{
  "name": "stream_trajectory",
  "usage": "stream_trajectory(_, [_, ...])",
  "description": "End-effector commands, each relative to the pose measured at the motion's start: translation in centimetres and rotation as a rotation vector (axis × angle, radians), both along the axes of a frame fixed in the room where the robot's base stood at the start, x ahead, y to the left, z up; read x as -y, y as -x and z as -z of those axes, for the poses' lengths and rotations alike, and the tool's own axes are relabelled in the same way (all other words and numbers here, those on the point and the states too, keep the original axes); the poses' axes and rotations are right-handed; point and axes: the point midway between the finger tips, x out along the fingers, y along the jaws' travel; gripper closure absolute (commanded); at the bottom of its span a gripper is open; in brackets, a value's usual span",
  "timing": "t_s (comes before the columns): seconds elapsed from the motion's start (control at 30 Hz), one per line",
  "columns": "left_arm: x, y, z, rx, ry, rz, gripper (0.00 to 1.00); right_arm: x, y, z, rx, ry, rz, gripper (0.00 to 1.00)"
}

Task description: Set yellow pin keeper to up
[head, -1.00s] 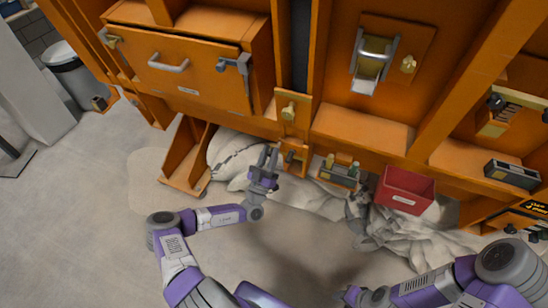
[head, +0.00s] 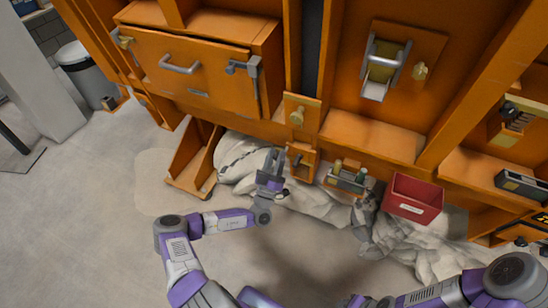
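A yellowish brass knob on an orange plate (head: 297,114) sits on the post between the drawer and the right-hand bay. A small orange bracket with a dark pin-like part (head: 299,161) is just below it. A second brass knob (head: 420,71) is beside the metal roller fitting. I cannot tell which of these is the yellow pin keeper, or its setting. My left gripper (head: 273,163) points up at the frame, left of the small bracket and apart from it. Its fingers look parted, with nothing between them.
An orange drawer (head: 190,68) with a grey handle and latch is at upper left. A red bin (head: 413,199) and a small rack of bottles (head: 347,176) hang low on the frame. Grey-white sacks (head: 240,155) lie beneath. The floor at left is clear.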

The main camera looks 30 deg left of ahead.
Motion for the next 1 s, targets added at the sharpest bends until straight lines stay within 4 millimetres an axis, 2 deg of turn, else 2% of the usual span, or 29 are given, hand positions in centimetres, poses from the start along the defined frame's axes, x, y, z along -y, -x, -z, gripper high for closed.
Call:
stream_trajectory(0.37, [-0.4,0.2,0.1,0.000,-0.002,-0.012,0.50,0.0,0.0,0.0,0.000,0.000,0.000,0.57])
stream_trajectory(0.8, [0.6,4.9,4.2,-0.001,0.000,-0.009,0.50,0.0,0.0,-0.7,0.000,0.000,0.000,0.57])
stream_trajectory(1.0, [0.8,5.7,4.8,0.001,-0.001,-0.007,0.50,0.0,0.0,-0.7,0.000,0.000,0.000,0.57])
